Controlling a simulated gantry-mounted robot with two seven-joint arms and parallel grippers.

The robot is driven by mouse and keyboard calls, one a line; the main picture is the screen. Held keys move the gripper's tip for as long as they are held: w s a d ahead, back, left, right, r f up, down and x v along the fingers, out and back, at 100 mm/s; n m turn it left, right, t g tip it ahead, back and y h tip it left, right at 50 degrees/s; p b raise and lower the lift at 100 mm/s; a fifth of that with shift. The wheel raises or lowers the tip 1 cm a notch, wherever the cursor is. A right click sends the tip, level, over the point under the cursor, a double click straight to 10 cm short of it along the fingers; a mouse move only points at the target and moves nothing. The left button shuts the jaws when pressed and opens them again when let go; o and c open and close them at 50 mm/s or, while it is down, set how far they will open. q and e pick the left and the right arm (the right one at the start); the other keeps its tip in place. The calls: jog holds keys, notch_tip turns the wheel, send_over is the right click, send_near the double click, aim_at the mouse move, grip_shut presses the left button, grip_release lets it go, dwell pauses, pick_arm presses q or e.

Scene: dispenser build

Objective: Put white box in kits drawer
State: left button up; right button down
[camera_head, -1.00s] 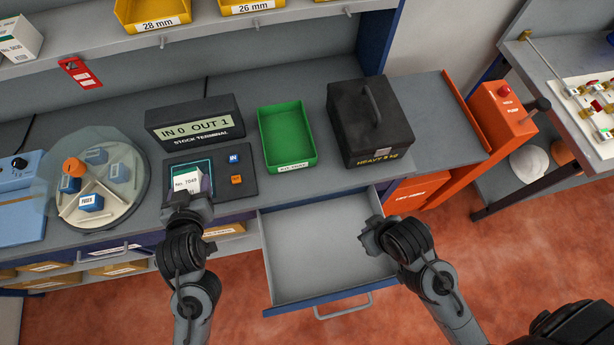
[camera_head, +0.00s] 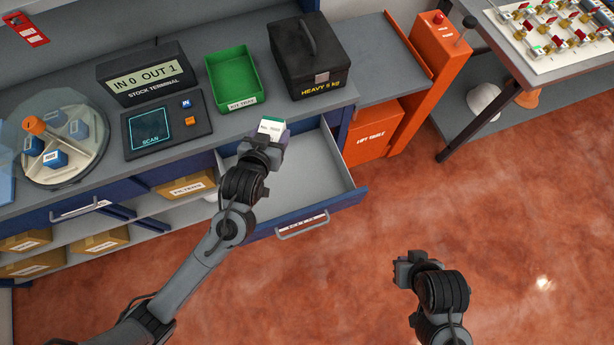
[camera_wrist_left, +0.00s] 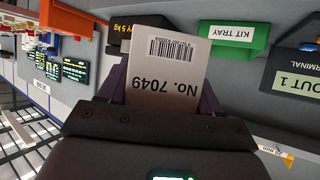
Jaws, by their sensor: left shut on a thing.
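The white box (camera_head: 270,126), labelled No. 7049, is held in my left gripper (camera_head: 262,145), which is shut on it. In the left wrist view the box (camera_wrist_left: 162,65) stands between the two fingers with its label and barcode showing. The open drawer (camera_head: 318,172) is pulled out below the bench, and the box and gripper appear over its back left part. Its height above the drawer floor is hard to tell. The visible drawer floor is bare. My right gripper (camera_head: 402,268) is over the red floor, away from the drawer; its fingers are too unclear to judge.
On the bench stand a green kit tray (camera_head: 232,80), a black heavy box (camera_head: 308,58), the stock terminal (camera_head: 147,72) and the scan pad (camera_head: 165,125). A round turntable (camera_head: 65,150) is at left. An orange lift table (camera_head: 375,130) stands right of the drawer.

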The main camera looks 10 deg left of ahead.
pick_arm(q)
jog(key=w+d+f+m+h+b, duration=0.1)
jog(key=w+d+f+b, duration=0.35)
jog(key=f, duration=0.35)
jog(key=w+d+f+m+h+b, duration=0.1)
jog(key=w+d+f+b, duration=0.3)
jog(key=f, duration=0.4)
jog(key=shift+h, duration=0.3)
jog(key=a+f, duration=0.2)
jog(key=a, duration=0.1)
jog(key=w+a+f, duration=0.1)
jog(key=a+f, duration=0.1)
jog(key=a, duration=0.1)
jog(key=a+f+b, duration=0.1)
jog(key=a+f, duration=0.1)
jog(key=a, duration=0.1)
jog(key=shift+w+a+f, duration=0.15)
jog(key=shift+w+a, duration=0.2)
jog(key=shift+w, duration=0.05)
jog(key=shift+f+b, duration=0.55)
jog(key=shift+f, duration=1.4)
jog(key=shift+f, duration=0.1)
jog(key=shift+f, duration=0.15)
jog(key=o, duration=1.3)
